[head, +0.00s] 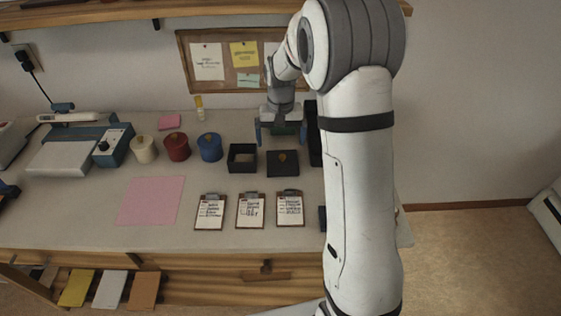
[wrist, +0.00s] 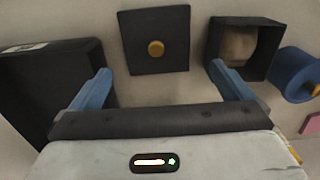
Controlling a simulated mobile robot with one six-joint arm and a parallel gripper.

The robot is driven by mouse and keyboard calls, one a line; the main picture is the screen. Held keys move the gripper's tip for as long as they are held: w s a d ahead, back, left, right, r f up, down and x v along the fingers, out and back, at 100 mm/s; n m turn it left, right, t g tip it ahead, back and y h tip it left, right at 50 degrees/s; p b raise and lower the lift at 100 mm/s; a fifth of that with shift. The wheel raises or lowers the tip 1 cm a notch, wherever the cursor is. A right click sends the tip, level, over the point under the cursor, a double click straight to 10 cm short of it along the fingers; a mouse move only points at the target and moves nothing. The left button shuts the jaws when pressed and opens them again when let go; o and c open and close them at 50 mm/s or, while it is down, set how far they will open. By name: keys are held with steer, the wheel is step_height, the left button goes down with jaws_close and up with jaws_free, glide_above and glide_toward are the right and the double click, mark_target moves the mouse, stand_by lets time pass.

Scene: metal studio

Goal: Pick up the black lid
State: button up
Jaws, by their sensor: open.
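The black lid (head: 283,170) is a flat square with a small gold knob. It lies on the workbench just right of an open black box (head: 242,165). In the wrist view the lid (wrist: 140,60) is near the top centre, and the open box (wrist: 213,52) is to its right with something beige inside. My gripper (head: 281,130) has blue fingers spread apart and empty. It hangs behind the lid as the head view shows it. In the wrist view the lid lies beyond the gap between the fingertips (wrist: 160,75), with nothing gripped.
A larger black container (head: 314,125) stands close on the right, also at the left of the wrist view (wrist: 50,90). Blue (head: 210,149), red (head: 177,148) and cream (head: 143,150) pots stand left of the box. Several clipboards (head: 250,212) lie in front.

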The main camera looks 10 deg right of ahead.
mark_target(282, 155)
steer(key=f, duration=0.7)
steer(key=shift+s+d+f, duration=0.1)
steer(key=shift+s+f, duration=0.05)
steer(key=shift+s, duration=0.25)
steer(key=c, duration=0.8)
